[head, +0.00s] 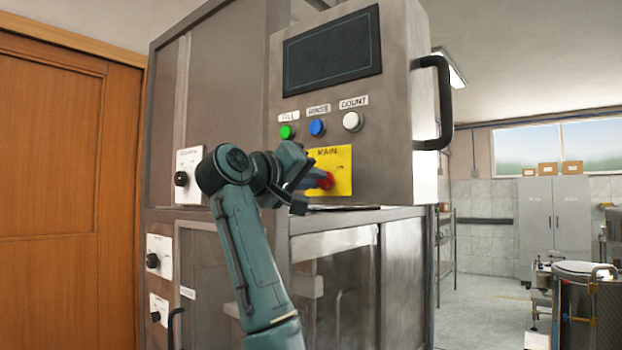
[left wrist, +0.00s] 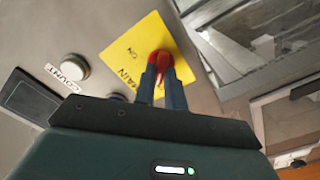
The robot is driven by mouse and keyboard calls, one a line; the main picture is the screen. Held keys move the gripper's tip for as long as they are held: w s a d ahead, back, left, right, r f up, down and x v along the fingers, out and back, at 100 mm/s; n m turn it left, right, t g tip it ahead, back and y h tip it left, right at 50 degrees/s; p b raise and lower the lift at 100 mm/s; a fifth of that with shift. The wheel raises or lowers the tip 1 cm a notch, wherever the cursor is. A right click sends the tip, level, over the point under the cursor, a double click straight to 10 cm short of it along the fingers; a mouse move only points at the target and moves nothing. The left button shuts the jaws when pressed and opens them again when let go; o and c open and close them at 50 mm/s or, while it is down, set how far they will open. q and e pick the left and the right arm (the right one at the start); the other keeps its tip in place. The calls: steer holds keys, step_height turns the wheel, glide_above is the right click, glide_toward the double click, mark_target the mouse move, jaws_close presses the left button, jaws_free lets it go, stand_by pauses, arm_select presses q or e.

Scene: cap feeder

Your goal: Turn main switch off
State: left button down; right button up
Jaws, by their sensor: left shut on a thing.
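The main switch is a red knob (head: 325,180) on a yellow plate (head: 343,160) marked MAIN, low on the machine's control panel. My left gripper (head: 312,180) is at the knob, its fingers reaching in from the left. In the left wrist view the red knob (left wrist: 160,60) sits between the two fingertips of my left gripper (left wrist: 161,72), which are shut on it. An ON mark shows on the yellow plate (left wrist: 128,54) beside the knob. The fingers hide part of the knob, so its exact turn is hard to tell. My right gripper is not in view.
Above the plate are a green button (head: 287,132), a blue button (head: 317,127) and a white button (head: 352,121), under a dark screen (head: 333,52). A black handle (head: 436,102) juts from the panel's right side. Black knobs (head: 181,178) sit on the left.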

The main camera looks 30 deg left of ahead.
arm_select(q)
steer(key=shift+f, duration=0.1)
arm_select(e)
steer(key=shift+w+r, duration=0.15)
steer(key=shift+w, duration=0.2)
arm_select(q)
steer(key=c, duration=1.5)
jaws_free()
steer(key=shift+o, duration=0.2)
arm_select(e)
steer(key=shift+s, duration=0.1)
arm_select(q)
steer(key=shift+s, duration=0.1)
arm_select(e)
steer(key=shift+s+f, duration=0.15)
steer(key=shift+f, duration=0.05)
